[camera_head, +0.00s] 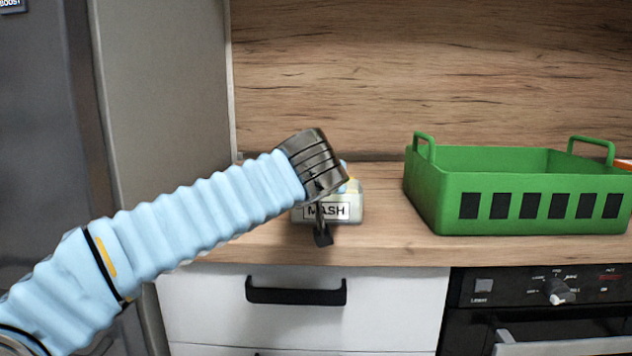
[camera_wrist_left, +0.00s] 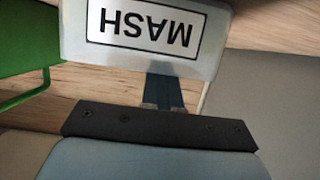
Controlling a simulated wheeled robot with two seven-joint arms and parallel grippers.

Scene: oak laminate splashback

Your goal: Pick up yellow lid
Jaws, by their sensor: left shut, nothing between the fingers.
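A pale container labelled MASH (camera_head: 357,212) stands on the wooden counter, partly behind my left wrist. Its label shows upside down and large in the left wrist view, on the container's pale wall (camera_wrist_left: 75,45). A small pale yellow patch (camera_head: 353,186) shows at the container's top, beside my wrist; I cannot tell whether it is the yellow lid, as most of the top is hidden. My left gripper (camera_head: 322,238) points down in front of the container, shut and empty. Its closed fingers (camera_wrist_left: 163,92) are close to the labelled side; I cannot tell whether they touch it. My right gripper is not in view.
A green crate (camera_head: 455,175) with raised handles stands on the counter (camera_head: 385,235) to the right. A tall grey cabinet side (camera_head: 165,90) bounds the left. A white drawer (camera_head: 390,305) and an oven (camera_head: 540,300) are below. Bare counter lies between container and crate.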

